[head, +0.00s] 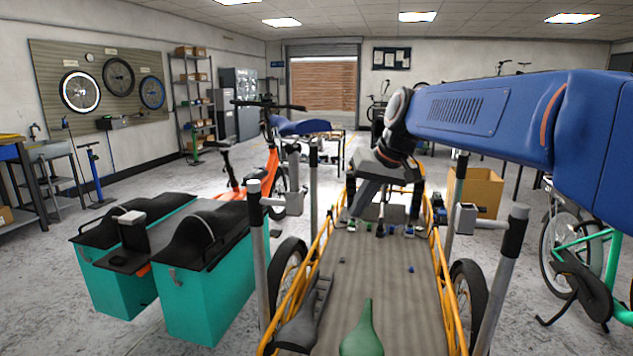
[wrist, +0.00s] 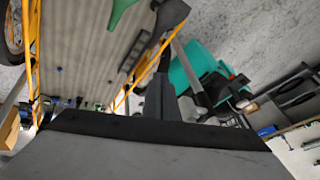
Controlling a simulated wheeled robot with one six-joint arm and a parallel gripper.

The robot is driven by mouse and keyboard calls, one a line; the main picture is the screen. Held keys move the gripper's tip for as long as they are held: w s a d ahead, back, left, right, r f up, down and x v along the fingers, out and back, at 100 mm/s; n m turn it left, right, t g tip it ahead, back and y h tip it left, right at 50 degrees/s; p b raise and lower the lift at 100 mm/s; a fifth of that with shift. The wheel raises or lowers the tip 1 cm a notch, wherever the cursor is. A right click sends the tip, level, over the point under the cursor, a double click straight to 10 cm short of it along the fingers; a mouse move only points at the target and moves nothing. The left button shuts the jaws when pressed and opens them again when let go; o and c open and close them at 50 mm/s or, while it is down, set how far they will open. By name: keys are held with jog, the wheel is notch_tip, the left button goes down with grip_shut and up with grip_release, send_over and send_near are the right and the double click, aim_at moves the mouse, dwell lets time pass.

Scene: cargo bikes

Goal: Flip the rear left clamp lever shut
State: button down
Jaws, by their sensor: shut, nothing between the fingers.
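My gripper (head: 358,212) hangs over the far part of the cargo bike deck (head: 385,300), pointing down, apart from the posts. In the wrist view its fingers (wrist: 162,78) look closed together and hold nothing. Upright grey posts with black sleeves flank the deck. The near left post (head: 257,240) has a grey clamp block (head: 270,200) beside its sleeve. A similar clamp block (head: 466,218) is on the right side. A grey post (wrist: 190,70) slants just right of the fingers in the wrist view. I cannot make out the rear left clamp lever or its position.
Teal panniers (head: 205,290) stand left, a green bike (head: 585,265) right.

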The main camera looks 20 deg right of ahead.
jog(key=w+d+r+y, duration=0.1)
jog(key=w+d+r, duration=0.1)
jog(key=w, duration=0.8)
jog(key=w+d+r+y, duration=0.1)
jog(key=w+r, duration=0.3)
jog(key=w, duration=0.6)
jog(key=shift+d+r+t, duration=0.2)
jog(key=shift+d+t, duration=0.2)
jog(key=shift+d, duration=0.2)
jog(key=shift+f, duration=0.1)
jog(key=w+a+f, duration=0.5)
jog(key=a+f, duration=0.2)
jog(key=shift+w+a+f, duration=0.25)
jog(key=shift+a+f, duration=0.1)
jog(key=shift+f, duration=0.05)
